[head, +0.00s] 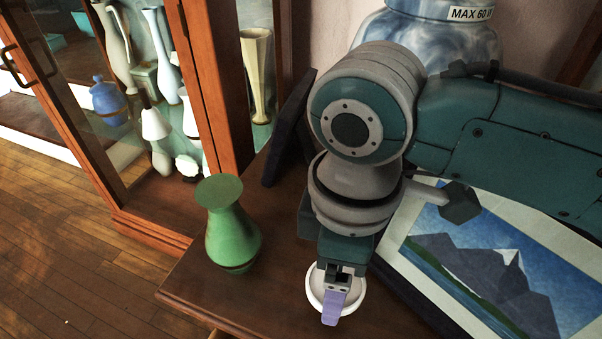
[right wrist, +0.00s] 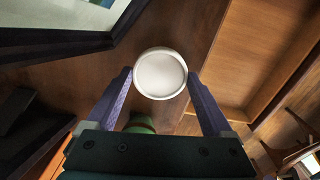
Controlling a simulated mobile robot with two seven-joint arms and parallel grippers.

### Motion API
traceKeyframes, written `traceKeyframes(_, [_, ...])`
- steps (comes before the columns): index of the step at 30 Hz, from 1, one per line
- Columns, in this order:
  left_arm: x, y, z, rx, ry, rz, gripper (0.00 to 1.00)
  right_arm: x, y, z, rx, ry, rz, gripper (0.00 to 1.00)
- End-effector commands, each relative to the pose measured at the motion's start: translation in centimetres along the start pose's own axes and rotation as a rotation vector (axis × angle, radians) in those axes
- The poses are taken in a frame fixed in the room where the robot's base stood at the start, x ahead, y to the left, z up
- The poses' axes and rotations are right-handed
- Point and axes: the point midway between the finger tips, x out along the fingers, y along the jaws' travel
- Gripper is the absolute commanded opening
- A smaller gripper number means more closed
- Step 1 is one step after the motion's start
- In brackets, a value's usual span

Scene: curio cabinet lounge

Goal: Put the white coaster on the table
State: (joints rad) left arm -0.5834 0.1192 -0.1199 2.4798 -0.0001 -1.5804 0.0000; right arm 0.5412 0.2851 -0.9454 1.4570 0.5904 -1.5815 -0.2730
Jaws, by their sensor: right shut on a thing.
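The white coaster (head: 358,292) is round with a raised rim. It is over the dark wooden table (head: 275,240), close to its front edge. In the right wrist view the coaster (right wrist: 160,74) sits between the two purple fingers of my right gripper (right wrist: 161,84), which touch its opposite sides. In the head view my right gripper (head: 335,308) points down and covers part of the coaster. I cannot tell whether the coaster touches the tabletop or hangs just above it. My left gripper is not in view.
A green vase (head: 230,225) stands on the table left of the coaster. A framed mountain picture (head: 490,270) lies at the right, and a blue-white lamp base (head: 440,40) is behind my arm. A glass cabinet (head: 150,215) with several vases stands at the left.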

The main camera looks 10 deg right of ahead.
Motion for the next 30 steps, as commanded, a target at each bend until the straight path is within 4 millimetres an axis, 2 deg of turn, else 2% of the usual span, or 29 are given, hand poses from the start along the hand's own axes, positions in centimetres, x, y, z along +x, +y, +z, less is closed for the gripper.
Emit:
traceKeyframes(3, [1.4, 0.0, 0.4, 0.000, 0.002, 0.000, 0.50, 2.4, -0.1, 0.0, 0.000, -0.002, -0.002, 0.28])
traceKeyframes(6, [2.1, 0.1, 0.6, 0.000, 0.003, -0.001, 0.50, 3.8, -0.1, 0.0, -0.001, -0.001, -0.002, 0.28])
traceKeyframes(18, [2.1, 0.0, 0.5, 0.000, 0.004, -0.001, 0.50, 4.1, -0.1, 0.0, -0.001, -0.001, -0.001, 0.28])
traceKeyframes(19, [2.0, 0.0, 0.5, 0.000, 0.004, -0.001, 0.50, 4.0, -0.1, 0.0, -0.001, -0.001, -0.001, 0.89])
traceKeyframes(22, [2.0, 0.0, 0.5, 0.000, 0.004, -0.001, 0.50, 4.0, -0.1, 0.0, -0.001, -0.001, -0.001, 1.00])
traceKeyframes(30, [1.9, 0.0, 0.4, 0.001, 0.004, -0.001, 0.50, 3.7, 0.0, 0.0, -0.001, -0.001, 0.000, 1.00])
